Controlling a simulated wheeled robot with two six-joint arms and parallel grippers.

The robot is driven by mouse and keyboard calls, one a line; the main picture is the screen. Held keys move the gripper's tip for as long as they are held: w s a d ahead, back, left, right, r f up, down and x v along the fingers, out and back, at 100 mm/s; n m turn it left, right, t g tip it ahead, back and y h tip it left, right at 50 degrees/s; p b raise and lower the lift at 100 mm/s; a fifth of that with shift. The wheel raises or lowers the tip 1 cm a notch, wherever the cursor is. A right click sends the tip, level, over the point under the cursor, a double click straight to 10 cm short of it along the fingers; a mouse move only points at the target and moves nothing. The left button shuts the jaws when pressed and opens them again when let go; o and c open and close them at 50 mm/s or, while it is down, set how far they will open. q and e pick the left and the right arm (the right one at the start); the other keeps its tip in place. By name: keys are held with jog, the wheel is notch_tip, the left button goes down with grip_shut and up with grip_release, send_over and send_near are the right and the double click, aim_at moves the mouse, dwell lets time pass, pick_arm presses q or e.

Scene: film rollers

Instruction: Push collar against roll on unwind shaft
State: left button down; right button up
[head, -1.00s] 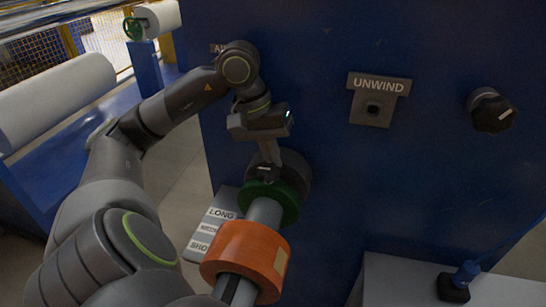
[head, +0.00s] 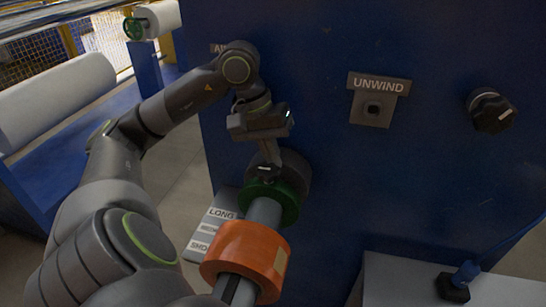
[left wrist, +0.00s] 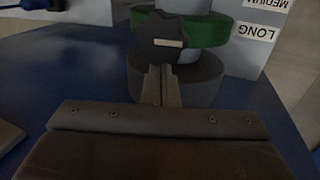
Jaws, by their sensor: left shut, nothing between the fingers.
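The grey unwind shaft (head: 262,213) sticks out of the blue machine wall toward me. A green collar (head: 287,204) sits around it near the wall, and it also shows in the left wrist view (left wrist: 207,31). A dark knob with a pale mark (left wrist: 165,40) is on the collar. An orange roll (head: 240,252) is around the shaft nearer to me, with a short length of bare shaft between it and the collar. My left gripper (head: 272,158) is shut and empty, pointing down by the collar on its wall side. Whether its fingertips touch the collar cannot be told. My right gripper is not in view.
A dark round hub (head: 296,172) lies behind the collar at the wall. A label plate (head: 212,228) stands left of the shaft. An UNWIND sign (head: 378,88) and a black dial (head: 491,110) are on the wall. A white roll (head: 55,98) lies at left.

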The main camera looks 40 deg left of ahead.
aim_at(267, 168)
pick_arm(q)
jog(key=shift+s+d, duration=0.1)
jog(key=shift+s, duration=0.05)
dwell(0.4)
jog(key=shift+s+d+b, duration=0.35)
jog(key=shift+s+b, duration=0.15)
jog(key=shift+s, duration=0.1)
jog(key=shift+s+d+b, duration=0.3)
jog(key=shift+s+b, duration=0.15)
jog(key=shift+s, duration=0.15)
jog(key=shift+s+d, duration=0.15)
jog(key=shift+s, duration=0.15)
jog(key=shift+s+d+b, duration=0.35)
jog(key=shift+s+b, duration=0.2)
jog(key=shift+s, duration=0.05)
jog(key=shift+s+d+b, duration=0.3)
jog(key=shift+s+b, duration=0.2)
jog(key=shift+s, duration=0.05)
jog(key=shift+s+d, duration=0.1)
jog(key=shift+s, duration=0.15)
jog(key=shift+s+d+b, duration=0.35)
jog(key=shift+s+b, duration=0.2)
jog(key=shift+b, duration=0.1)
jog(key=shift+s+d+b, duration=0.3)
jog(key=shift+s+b, duration=0.25)
jog(key=shift+b, duration=0.1)
jog(key=shift+w, duration=0.1)
